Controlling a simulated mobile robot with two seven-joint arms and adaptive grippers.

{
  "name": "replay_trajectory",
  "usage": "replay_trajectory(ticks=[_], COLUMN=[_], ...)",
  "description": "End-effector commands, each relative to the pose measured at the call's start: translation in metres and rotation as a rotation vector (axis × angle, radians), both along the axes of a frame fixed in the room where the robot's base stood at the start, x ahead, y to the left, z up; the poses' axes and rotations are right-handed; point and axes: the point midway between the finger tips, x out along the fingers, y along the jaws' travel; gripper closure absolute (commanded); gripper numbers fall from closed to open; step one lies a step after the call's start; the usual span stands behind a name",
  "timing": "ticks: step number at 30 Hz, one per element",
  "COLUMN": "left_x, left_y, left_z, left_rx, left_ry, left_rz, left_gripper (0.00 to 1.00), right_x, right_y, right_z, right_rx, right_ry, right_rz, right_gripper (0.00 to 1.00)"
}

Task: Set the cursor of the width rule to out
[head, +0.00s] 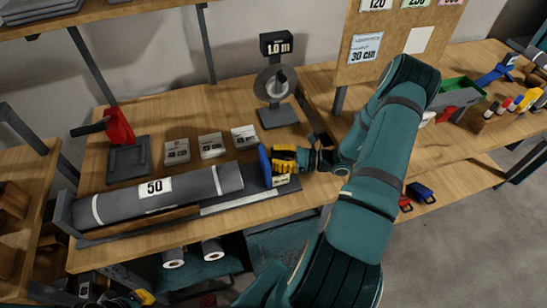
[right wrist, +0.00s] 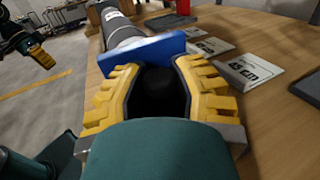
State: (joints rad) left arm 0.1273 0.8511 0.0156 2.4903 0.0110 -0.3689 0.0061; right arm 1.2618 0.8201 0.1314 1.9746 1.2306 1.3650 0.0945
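The blue cursor plate (head: 265,166) stands upright near the right end of the grey width rule (head: 243,200), just right of a grey roll (head: 165,198) labelled 50. My right gripper (head: 283,158) is at the cursor's right face. In the right wrist view, the blue cursor (right wrist: 148,50) is just beyond my fingertips, and the fingers are spread wide around a dark rounded shape; contact is unclear. A small pale tag (head: 281,180) lies below the gripper, its text too small to read. My left gripper (head: 140,297) hangs low at the front left, its fingers unclear.
A 1.0 m display (head: 277,44) stands behind the rule. Three cards (head: 211,145) lie behind the roll, and a red-handled device (head: 120,126) is at the left. A board (head: 400,30) bears a 30 cm sign (head: 365,47). Rolls (head: 173,257) sit below the table.

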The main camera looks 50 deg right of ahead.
Motion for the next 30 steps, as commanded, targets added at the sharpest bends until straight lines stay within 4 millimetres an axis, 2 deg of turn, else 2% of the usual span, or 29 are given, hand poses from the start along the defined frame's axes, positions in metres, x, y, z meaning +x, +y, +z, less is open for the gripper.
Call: replay_trajectory(ticks=[14,30], left_x=[0.0,0.0], left_y=[0.0,0.0], left_z=[0.0,0.0], left_rx=[0.0,0.0], left_ry=[0.0,0.0], left_rz=[0.0,0.0], left_gripper=[1.0,1.0], right_x=[-0.005,-0.08], right_y=[-0.004,-0.064], right_z=[0.0,0.0], right_rx=[-0.001,-0.002], right_ry=[-0.001,-0.001], right_rz=[0.0,-0.002], right_gripper=[0.56,0.56])
